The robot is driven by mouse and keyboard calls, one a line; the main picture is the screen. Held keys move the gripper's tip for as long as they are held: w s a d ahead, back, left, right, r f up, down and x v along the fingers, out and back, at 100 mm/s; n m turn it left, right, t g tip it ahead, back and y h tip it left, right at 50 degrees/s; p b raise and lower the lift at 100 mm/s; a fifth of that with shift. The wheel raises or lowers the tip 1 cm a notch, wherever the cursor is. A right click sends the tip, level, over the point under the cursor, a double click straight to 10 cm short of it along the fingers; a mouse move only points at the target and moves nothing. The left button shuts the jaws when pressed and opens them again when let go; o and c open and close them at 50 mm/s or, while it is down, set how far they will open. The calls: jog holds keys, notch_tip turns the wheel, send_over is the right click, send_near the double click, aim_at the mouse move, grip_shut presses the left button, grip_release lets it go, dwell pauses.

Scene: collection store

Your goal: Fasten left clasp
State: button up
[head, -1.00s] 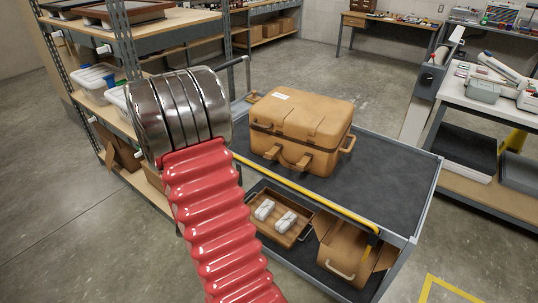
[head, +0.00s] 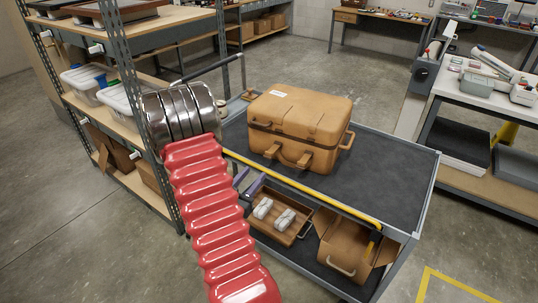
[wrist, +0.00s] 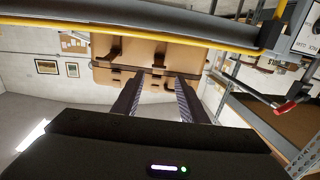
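The tan case (head: 300,122) stands shut on the cart's top. Two clasps show low on its front: the left clasp (head: 271,151) and the right clasp (head: 304,160). I cannot tell for sure whether either is fastened. The wrist view is upside down and shows the case (wrist: 128,62) beyond my gripper (wrist: 160,75). Its two dark fingers are apart, with nothing between them, and point at the case's front. They seem short of it. In the head view my red arm hides most of the gripper; purple finger-like parts show near the cart's front edge.
The cart (head: 390,180) has a yellow front rail (head: 300,188) running between me and the case. Its lower shelf holds a tray (head: 285,226) with two pale items and an open brown box (head: 345,245). A shelf rack (head: 120,60) stands close left of my arm.

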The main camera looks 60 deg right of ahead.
aim_at(268, 156)
jog(key=shift+r, duration=0.3)
jog(key=d, duration=1.3)
jog(key=shift+s+d, duration=0.1)
jog(key=shift+d, duration=0.3)
